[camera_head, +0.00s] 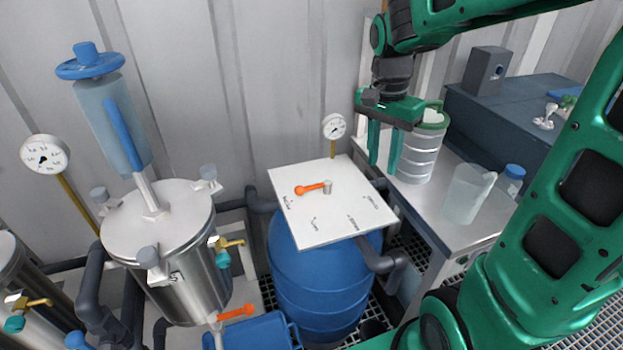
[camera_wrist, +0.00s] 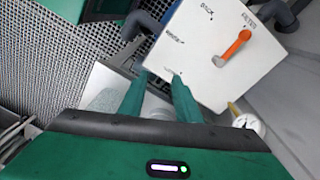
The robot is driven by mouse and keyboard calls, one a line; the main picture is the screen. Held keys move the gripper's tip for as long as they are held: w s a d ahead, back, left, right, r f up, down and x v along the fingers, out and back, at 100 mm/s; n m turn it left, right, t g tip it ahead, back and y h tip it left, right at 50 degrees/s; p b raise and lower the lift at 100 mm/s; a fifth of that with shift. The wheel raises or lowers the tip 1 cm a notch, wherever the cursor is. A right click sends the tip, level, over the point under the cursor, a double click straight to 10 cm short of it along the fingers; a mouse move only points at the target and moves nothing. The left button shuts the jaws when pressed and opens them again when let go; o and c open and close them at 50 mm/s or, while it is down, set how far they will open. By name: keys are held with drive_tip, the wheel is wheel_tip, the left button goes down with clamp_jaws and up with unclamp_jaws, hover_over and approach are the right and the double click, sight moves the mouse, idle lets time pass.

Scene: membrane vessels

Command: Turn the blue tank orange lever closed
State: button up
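The blue tank (camera_head: 310,275) stands in the middle of the head view, with a square white panel (camera_head: 335,222) on top. The orange lever (camera_head: 311,189) lies on this panel, its round end to the left and its metal pivot to the right. In the wrist view the lever (camera_wrist: 233,47) shows near the "FILTER" label. My gripper (camera_head: 382,165) hangs to the right of and above the panel, fingers pointing down, apart from the lever. The fingers (camera_wrist: 157,82) are separated, with nothing between them.
A metal side table (camera_head: 420,210) at right holds a ribbed container (camera_head: 418,150), a clear beaker (camera_head: 466,193) and a blue-capped bottle (camera_head: 510,181). A gauge (camera_head: 334,126) stands behind the panel. A steel vessel (camera_head: 165,245) with another orange handle (camera_head: 237,312) stands left.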

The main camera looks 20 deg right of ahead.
sight(310, 186)
drive_tip(key=w+a+f+m, duration=0.2)
drive_tip(key=w+a+m, duration=0.3)
drive_tip(key=w+a, duration=0.75)
drive_tip(key=shift+y, duration=0.4)
drive_tip(key=f, duration=1.1)
drive_tip(key=shift+w+d, duration=0.15)
drive_tip(key=shift+w, duration=0.05)
drive_tip(key=shift+c, duration=0.2)
